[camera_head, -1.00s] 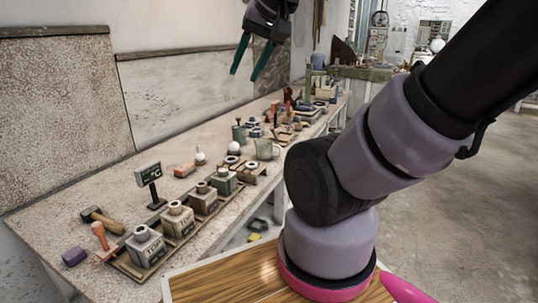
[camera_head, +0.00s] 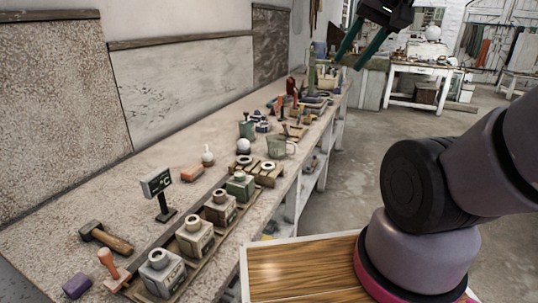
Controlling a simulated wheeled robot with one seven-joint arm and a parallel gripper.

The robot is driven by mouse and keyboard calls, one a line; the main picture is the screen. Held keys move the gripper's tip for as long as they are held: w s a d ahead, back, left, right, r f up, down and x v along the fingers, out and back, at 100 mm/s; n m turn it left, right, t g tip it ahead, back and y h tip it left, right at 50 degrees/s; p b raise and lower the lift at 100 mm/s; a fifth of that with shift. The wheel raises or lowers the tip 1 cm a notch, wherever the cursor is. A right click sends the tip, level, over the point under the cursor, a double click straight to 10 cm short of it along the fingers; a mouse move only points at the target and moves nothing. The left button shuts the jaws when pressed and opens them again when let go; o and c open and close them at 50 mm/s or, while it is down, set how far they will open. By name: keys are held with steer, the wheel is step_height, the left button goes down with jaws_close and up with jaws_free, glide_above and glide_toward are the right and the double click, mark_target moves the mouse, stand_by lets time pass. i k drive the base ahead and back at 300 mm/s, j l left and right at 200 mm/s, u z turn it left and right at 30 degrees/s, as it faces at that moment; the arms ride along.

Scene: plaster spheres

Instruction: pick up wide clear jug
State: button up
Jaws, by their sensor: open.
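The wide clear jug (camera_head: 276,148) stands upright on the long workbench (camera_head: 120,190), close to its right edge. It is see-through with a greenish tint, and its handle is on the right. My gripper (camera_head: 348,63) is at the top of the picture, right of the jug in the picture and well apart from it. Its two dark green fingers are spread and empty, pointing down and left.
Low wooden stands with white rings (camera_head: 268,168) sit just in front of the jug. Several square bottles (camera_head: 194,236) line the near edge. A small display on a stand (camera_head: 157,184), a mallet (camera_head: 108,238) and tools crowd the bench. Floor to its right is clear.

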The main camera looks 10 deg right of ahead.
mark_target(277, 143)
steer(key=k+l, duration=0.45)
steer(key=k+l+u, duration=0.15)
steer(key=u, duration=2.3)
steer(key=z, duration=2.25)
steer(key=i+l+z, duration=0.15)
steer(key=i+l, duration=0.2)
steer(key=i+l+z, duration=0.15)
steer(key=i, duration=0.45)
steer(key=i+l+z, duration=0.2)
steer(key=i+l, duration=0.15)
steer(key=i, duration=0.15)
